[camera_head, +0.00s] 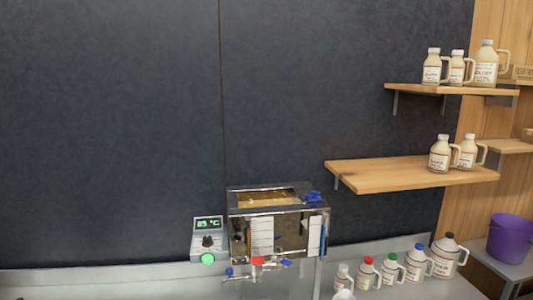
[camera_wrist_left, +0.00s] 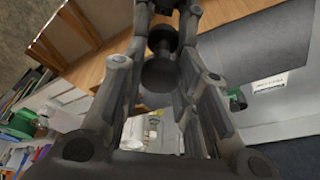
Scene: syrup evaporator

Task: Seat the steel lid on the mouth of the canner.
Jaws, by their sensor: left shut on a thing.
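The canner (camera_head: 280,222) is a steel box at the back of the counter in the head view. Its top is open and amber liquid shows inside. No lid lies on its mouth. In the left wrist view my left gripper (camera_wrist_left: 162,45) is shut on a dark, round-ended piece (camera_wrist_left: 160,73) that looks like a knob. I cannot tell from this view whether it belongs to the steel lid; no lid plate is clearly visible. My left gripper is outside the head view, and my right gripper shows in neither view.
A temperature controller (camera_head: 208,240) reading 85 °C stands left of the canner. Several small jugs (camera_head: 390,268) with coloured caps line the counter on the right. Wooden shelves (camera_head: 400,172) with jugs hang above them. A purple bucket (camera_head: 510,238) stands far right.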

